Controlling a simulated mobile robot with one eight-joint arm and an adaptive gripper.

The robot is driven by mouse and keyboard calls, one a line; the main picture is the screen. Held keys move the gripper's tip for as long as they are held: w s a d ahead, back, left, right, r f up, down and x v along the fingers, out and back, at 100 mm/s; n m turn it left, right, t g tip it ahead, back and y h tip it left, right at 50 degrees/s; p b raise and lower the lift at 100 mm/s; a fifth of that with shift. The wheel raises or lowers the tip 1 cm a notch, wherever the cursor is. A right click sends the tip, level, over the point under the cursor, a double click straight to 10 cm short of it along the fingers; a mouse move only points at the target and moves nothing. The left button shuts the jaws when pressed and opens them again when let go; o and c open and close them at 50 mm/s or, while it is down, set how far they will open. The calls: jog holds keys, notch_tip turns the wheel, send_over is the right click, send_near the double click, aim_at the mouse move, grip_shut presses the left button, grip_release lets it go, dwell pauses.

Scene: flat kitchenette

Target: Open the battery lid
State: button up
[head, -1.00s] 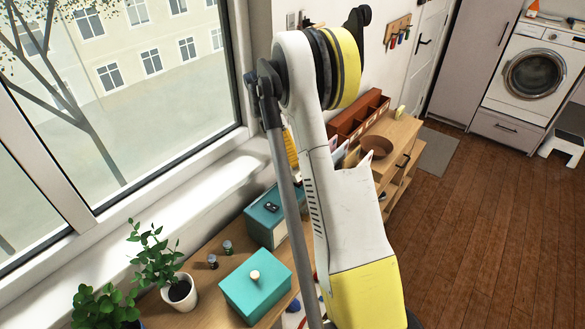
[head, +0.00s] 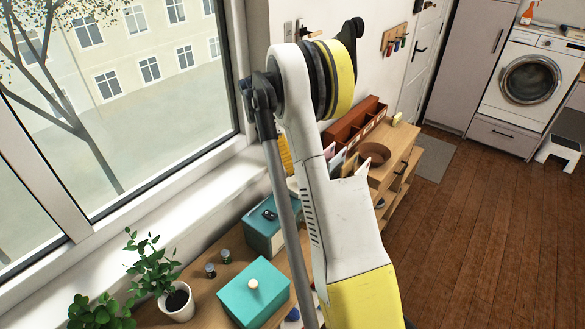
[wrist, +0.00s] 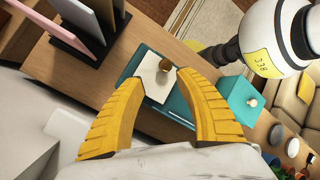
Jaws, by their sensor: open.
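A teal box with a cream panel (wrist: 150,73) lies between and beyond my fingers in the wrist view. A small brown-gold knob or cylinder (wrist: 166,65) is on the panel. I cannot tell for sure whether this panel is the battery lid. The head view shows a teal box (head: 262,236) with a small dark piece on top, partly behind my arm. My gripper (wrist: 161,69) is open, its two yellow fingers on either side of the panel, with no clear contact. In the head view my arm hides most of the gripper.
A teal box with a knobbed lid (head: 254,294) stands nearer, beside two small jars (head: 217,264) and a potted plant (head: 178,303). A red-brown organizer (head: 353,124) and a brown bowl (head: 374,153) stand farther back. The window is left; open floor is right.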

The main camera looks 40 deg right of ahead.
jog(key=v, duration=0.6)
jog(key=shift+w+r, duration=0.2)
jog(key=shift+r, duration=0.2)
jog(key=shift+a, duration=0.15)
